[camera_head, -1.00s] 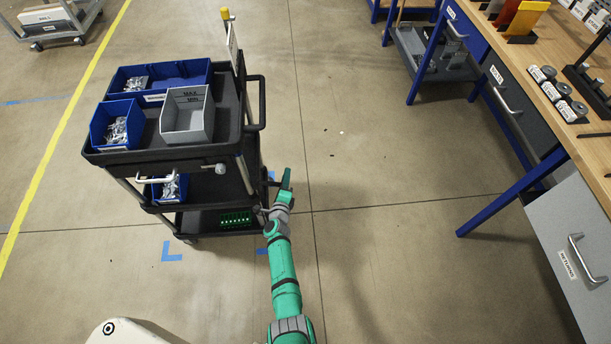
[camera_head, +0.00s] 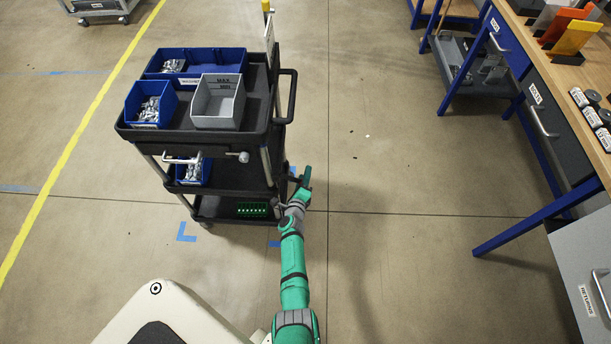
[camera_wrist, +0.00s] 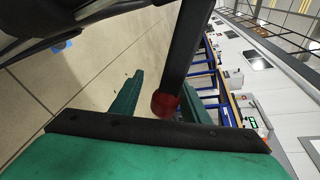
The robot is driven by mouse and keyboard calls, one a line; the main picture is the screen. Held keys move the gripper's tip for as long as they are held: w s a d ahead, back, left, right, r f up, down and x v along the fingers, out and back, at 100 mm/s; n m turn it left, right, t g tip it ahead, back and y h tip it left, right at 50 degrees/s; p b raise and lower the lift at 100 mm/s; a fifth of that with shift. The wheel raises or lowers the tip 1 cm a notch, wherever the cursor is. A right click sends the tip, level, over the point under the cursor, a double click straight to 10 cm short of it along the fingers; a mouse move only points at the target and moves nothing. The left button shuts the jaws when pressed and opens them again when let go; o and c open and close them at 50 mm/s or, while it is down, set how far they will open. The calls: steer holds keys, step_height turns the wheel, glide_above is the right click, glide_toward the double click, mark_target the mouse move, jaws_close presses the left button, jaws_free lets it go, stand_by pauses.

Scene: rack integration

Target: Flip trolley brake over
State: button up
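The black trolley (camera_head: 205,136) stands left of centre in the head view, with a top tray and two lower shelves. My gripper (camera_head: 303,184) is low beside its right side, near the lower shelves. In the wrist view a dark bar with a red ball end (camera_wrist: 165,103) reaches down between the spread green fingers of my gripper (camera_wrist: 160,92). This looks like the brake lever. The fingers are open, with a visible gap on the left of the ball; contact on the right cannot be told. In the head view the lever is not clearly visible.
Blue bins (camera_head: 151,103) and a grey bin (camera_head: 218,101) sit on the trolley's top. A workbench with blue legs (camera_head: 530,222) and a grey drawer (camera_head: 590,265) stands at the right. The floor (camera_head: 400,170) between trolley and bench is clear.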

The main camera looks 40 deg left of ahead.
steer(key=shift+w+r, duration=0.1)
steer(key=shift+r, duration=0.05)
steer(key=shift+d, duration=0.1)
steer(key=v, duration=1)
steer(key=shift+s, duration=0.4)
steer(key=shift+d, duration=0.15)
